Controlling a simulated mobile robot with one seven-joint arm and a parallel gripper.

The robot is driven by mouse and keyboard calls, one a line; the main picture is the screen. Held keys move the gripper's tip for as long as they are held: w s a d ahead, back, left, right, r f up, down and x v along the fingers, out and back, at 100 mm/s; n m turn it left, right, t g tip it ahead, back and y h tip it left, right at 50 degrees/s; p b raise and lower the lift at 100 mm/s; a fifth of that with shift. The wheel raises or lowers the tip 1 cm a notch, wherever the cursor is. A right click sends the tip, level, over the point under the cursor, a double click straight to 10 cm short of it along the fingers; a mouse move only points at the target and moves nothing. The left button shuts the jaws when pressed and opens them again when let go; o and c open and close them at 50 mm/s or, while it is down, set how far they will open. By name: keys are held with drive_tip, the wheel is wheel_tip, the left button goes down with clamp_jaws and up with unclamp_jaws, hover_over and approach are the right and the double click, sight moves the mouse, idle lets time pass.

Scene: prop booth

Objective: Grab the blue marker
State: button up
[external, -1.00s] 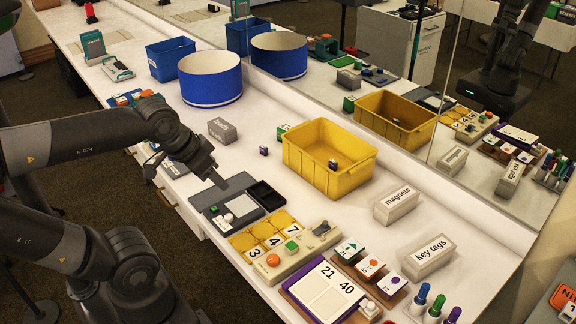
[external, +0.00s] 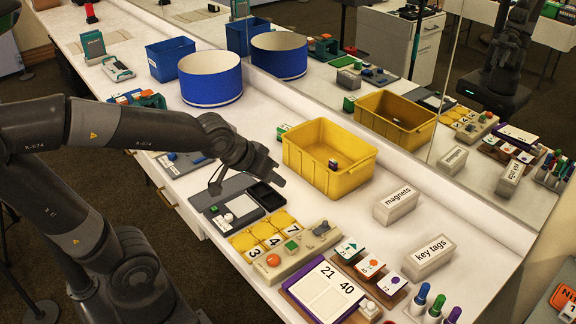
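The blue marker (external: 421,296) stands upright in a white holder at the lower right of the external view, with a green marker and a purple marker beside it. Only its upper part shows clearly. My gripper (external: 279,178) is over the dark tray near the yellow bin, well to the upper left of the markers and apart from them. Its fingers are small and dark here, and I cannot tell whether they are open or shut. I see nothing hanging from it.
The yellow bin (external: 297,165), the "magnets" box (external: 397,207) and the "key tags" box (external: 428,259) stand along the back. A number panel (external: 285,250), a purple-edged board (external: 325,292) and small cards (external: 370,266) lie between my gripper and the markers. A mirror backs the table.

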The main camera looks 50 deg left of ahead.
drive_tip(key=w+d+f+n+t+h, duration=0.1)
drive_tip(key=w+d+f+n+h, duration=0.15)
drive_tip(key=w+d+f, duration=0.45)
drive_tip(key=n+t+h, duration=0.3)
drive_tip(key=n+t, duration=0.5)
drive_tip(key=n, duration=1.9)
approach(422, 289)
drive_tip(key=shift+n+t+y, duration=0.25)
drive_tip(key=shift+t, duration=0.05)
drive_tip(key=x, duration=1.1)
drive_tip(key=shift+d+f, duration=0.2)
drive_tip(key=shift+f, duration=0.05)
clamp_jaws()
